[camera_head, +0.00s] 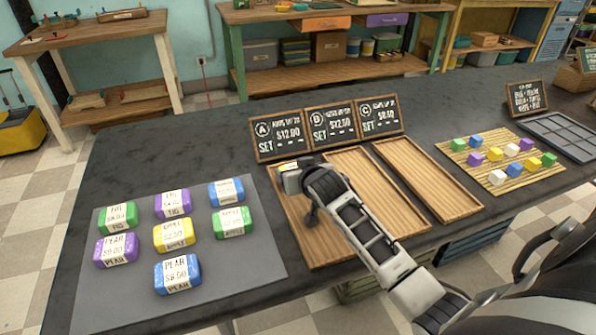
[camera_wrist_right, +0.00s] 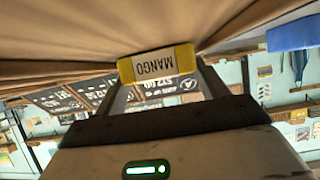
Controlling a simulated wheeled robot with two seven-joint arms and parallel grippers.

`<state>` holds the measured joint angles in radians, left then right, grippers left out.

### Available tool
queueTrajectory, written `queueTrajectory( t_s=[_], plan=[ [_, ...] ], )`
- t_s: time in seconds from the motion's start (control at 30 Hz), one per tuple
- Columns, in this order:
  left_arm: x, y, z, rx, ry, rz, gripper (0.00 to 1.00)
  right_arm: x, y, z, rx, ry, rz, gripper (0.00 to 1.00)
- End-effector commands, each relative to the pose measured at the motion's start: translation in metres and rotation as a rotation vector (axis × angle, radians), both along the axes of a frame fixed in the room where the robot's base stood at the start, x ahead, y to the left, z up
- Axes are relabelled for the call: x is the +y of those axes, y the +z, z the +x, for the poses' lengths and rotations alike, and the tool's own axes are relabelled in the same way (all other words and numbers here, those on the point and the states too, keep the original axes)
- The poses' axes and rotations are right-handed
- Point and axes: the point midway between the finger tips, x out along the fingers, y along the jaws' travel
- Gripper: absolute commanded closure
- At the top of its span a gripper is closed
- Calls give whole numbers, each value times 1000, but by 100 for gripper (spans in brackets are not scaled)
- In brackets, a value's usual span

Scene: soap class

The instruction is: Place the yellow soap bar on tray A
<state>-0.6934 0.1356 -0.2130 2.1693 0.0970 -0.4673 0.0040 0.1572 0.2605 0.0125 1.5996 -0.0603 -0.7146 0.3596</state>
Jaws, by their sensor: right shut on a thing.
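My right gripper (camera_head: 292,176) is shut on a yellow soap bar (camera_wrist_right: 158,65) with a white MANGO label. In the head view, the bar is mostly hidden by the gripper, with a bit of yellow at its top. The gripper is over the left part of tray A (camera_head: 311,244), the wooden tray below sign A (camera_head: 279,133). I cannot tell whether the bar touches the tray. Another yellow bar (camera_head: 172,235), seemingly labelled APPLE, lies on the grey mat (camera_head: 255,272). My left gripper is not in view.
Green (camera_head: 117,216), purple (camera_head: 116,251) and blue (camera_head: 178,274) bars lie on the mat. Tray B (camera_head: 392,206) and tray C (camera_head: 428,180) are empty. A slatted board (camera_head: 527,177) with several coloured cubes and a grey tray (camera_head: 562,137) are at right.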

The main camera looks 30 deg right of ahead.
Motion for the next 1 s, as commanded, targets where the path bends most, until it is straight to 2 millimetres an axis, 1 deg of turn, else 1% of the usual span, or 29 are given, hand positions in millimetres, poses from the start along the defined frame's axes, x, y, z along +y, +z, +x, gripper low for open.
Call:
queueTrajectory(
  t_s=[0.03,0.23,0.27,0.3,0.33,0.6,0.67,0.77,0.87,1.0],
  plan=[
    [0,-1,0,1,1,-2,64,0,-7,-1,7,1,0,53],
    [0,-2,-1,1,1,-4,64,1,-14,-2,13,1,0,53],
    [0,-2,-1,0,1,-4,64,1,-15,-3,15,1,1,25],
    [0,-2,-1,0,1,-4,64,1,-15,-3,16,2,0,14],
    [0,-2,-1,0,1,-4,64,1,-16,-3,17,2,1,6],
    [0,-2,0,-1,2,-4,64,3,-16,-3,18,4,2,6],
    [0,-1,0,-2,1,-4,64,3,-14,-3,18,5,2,6],
    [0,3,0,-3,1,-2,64,3,-4,-3,18,5,2,6],
    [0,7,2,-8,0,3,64,7,4,-17,18,4,5,6],
    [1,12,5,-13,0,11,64,12,23,-44,14,3,3,6]
  ],
)
